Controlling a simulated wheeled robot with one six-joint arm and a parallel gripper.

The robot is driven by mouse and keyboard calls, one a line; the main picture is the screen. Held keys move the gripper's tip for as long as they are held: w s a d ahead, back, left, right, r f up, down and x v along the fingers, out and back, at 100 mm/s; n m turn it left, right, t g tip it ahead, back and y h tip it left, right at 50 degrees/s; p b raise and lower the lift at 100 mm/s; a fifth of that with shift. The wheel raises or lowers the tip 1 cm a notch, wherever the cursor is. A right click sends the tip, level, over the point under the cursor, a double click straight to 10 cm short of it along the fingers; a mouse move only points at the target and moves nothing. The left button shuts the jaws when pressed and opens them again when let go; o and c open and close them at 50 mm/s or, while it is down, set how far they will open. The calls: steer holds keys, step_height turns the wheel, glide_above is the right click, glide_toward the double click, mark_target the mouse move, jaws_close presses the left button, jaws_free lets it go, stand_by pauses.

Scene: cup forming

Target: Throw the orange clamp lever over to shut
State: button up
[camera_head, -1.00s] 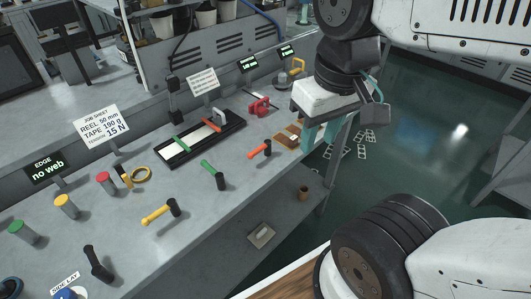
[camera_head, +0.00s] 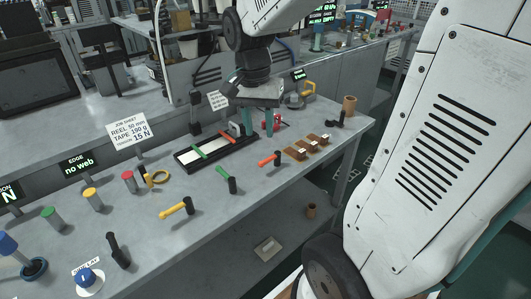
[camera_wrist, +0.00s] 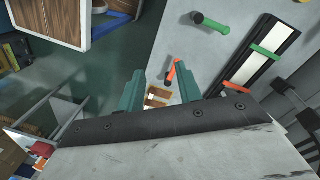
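The orange clamp lever (camera_head: 268,160) has an orange handle and a black knob end. It lies on the grey bench, right of the black splice tray (camera_head: 183,165). An orange bar (camera_head: 231,137) crosses that tray, near a green bar (camera_head: 199,154). My gripper (camera_head: 259,123) hangs above the bench behind the lever, its teal fingers apart and empty. In the wrist view, the lever (camera_wrist: 173,73) shows beyond the gap between the fingertips (camera_wrist: 162,84), with no contact visible. My gripper hides part of the tray's far end.
A green lever (camera_head: 226,178) and a yellow lever (camera_head: 174,209) lie to the left along the bench. A brown block with white pieces (camera_head: 307,146) is right of the orange lever. A brown cup (camera_head: 348,104) stands near the right end. Clear bench lies in front of the levers.

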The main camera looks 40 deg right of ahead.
steer(key=w+d+f+m+g, duration=0.1)
steer(key=w+d+f+m, duration=0.5)
steer(key=w+d+f, duration=0.1)
steer(key=f, duration=0.2)
steer(key=s+f, duration=0.1)
steer(key=f, duration=0.4)
steer(key=shift+s+a+f, duration=0.1)
steer(key=shift+s+f, duration=0.3)
jaws_close()
